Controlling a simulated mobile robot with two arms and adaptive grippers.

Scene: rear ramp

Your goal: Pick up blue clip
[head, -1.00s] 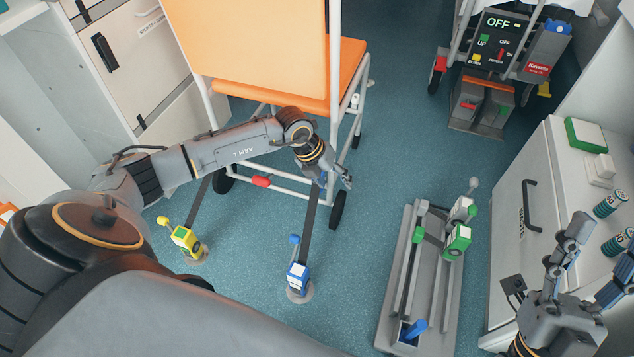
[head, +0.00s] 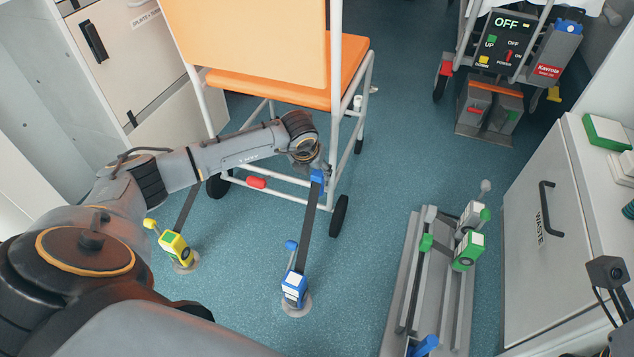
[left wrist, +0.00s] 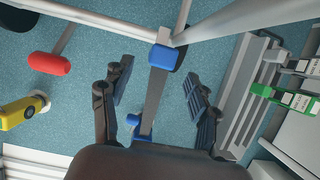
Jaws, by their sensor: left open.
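The blue clip (head: 317,176) is at the upper end of a dark strap (head: 307,228), by the chair's lower frame. The strap rises from a blue and white floor anchor (head: 294,289). In the left wrist view the clip (left wrist: 165,57) lies ahead of my left gripper (left wrist: 159,83), near the middle. The two fingers are spread open on either side of the strap, and nothing is gripped. In the head view my left gripper (head: 312,163) is next to the clip, its fingers mostly hidden by the wrist. My right gripper's fingers are out of view.
An orange chair (head: 290,91) with a white frame and dark wheels stands close to the clip. A red tab (head: 256,182) is on its lower bar. A yellow anchor (head: 174,248) is to the left. A grey rail (head: 397,285) with green clips is to the right, with blue floor between.

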